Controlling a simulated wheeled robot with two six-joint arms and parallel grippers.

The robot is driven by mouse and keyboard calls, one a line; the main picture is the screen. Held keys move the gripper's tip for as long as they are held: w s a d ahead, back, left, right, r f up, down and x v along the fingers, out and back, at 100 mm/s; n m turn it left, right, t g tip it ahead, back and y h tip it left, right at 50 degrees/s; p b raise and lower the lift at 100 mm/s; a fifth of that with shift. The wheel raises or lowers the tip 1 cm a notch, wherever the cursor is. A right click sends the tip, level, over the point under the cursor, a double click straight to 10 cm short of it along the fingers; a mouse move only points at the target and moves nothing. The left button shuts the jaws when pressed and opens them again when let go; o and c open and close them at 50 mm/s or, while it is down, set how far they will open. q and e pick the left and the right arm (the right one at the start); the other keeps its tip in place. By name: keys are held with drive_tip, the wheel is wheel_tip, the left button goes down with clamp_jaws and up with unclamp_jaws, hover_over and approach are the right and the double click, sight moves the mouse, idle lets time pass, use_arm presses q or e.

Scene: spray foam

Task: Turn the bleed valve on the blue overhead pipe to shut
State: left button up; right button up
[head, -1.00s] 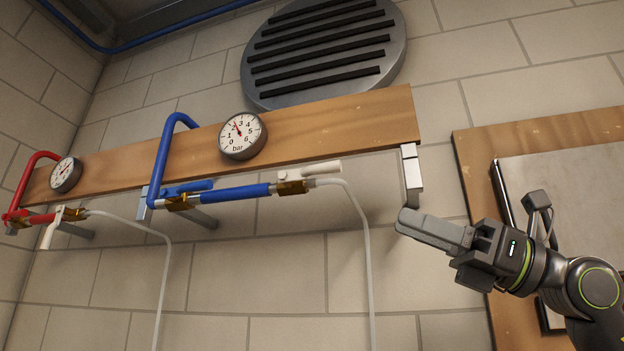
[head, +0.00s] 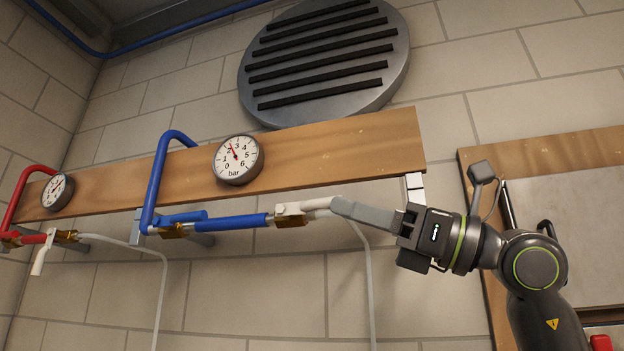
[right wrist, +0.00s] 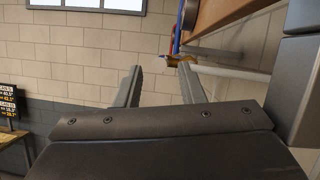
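The blue pipe (head: 235,222) runs along the wall below the wooden board. Its bleed valve has a brass body (head: 290,220) and a white lever (head: 312,204), which lies roughly along the pipe and points right. A blue-handled valve (head: 182,218) sits further left on the same pipe. My right gripper (head: 337,208) is at the free end of the white lever; the head view does not show whether they touch. My left gripper is out of view.
A pale hose (head: 368,270) hangs from the blue pipe's end, close beside my right fingers. A pressure gauge (head: 238,159) and a metal bracket (head: 414,187) are on the wooden board (head: 340,148). A red pipe (head: 32,239) with its own white lever (head: 39,262) is at far left.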

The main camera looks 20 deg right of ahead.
sight(315, 201)
drive_tip(key=p+x, duration=0.2)
drive_tip(key=x, duration=0.4)
drive_tip(key=shift+w+a+r+p, duration=0.1)
drive_tip(key=shift+a+p, duration=0.1)
drive_tip(key=shift+p, duration=0.15)
drive_tip(key=shift+d, duration=0.1)
drive_tip(key=shift+c, duration=0.3)
clamp_jaws()
